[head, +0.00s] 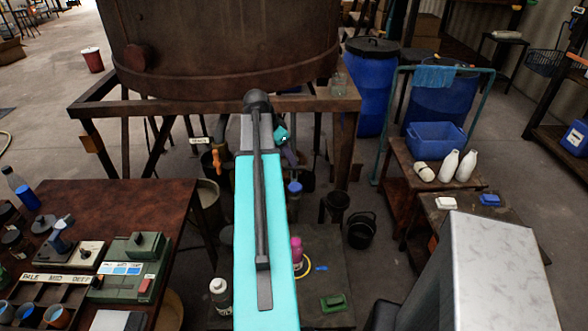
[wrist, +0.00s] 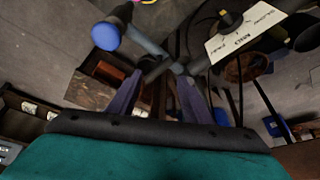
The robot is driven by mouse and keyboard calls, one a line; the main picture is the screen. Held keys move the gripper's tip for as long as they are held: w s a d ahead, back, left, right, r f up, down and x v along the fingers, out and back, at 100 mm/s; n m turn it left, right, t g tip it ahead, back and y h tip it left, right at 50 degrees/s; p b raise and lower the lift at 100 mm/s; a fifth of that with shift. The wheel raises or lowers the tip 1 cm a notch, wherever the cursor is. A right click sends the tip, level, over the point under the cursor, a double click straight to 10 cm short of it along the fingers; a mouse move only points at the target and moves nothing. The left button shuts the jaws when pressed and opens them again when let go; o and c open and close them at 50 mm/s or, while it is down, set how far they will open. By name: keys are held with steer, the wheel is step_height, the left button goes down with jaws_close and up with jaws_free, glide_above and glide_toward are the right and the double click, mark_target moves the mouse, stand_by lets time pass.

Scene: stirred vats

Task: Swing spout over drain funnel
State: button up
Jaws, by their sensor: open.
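My gripper (wrist: 158,78) is open, with its two dark purplish fingers pointing away from the camera in the wrist view. A grey pipe with a blue round end (wrist: 106,36), which looks like the spout, runs across just beyond the fingertips; I cannot tell whether they touch it. In the head view a blue-capped piece (head: 294,188) hangs below the vat frame, close to my gripper (head: 290,157). A dark funnel-like vessel (head: 335,203) stands to its right; it may be the drain funnel. My arm hides the middle of the head view.
The large rusty vat (head: 220,45) stands on a brown frame (head: 320,104) with legs close around my gripper. A bench with a control box (head: 133,262) is at left. A black bucket (head: 361,231) stands on the floor. A white card (wrist: 245,30) is near the fingers.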

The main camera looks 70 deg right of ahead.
mark_target(294, 169)
steer(key=shift+p+x, duration=1.2)
steer(key=shift+x, duration=3.35)
steer(key=shift+c, duration=0.4)
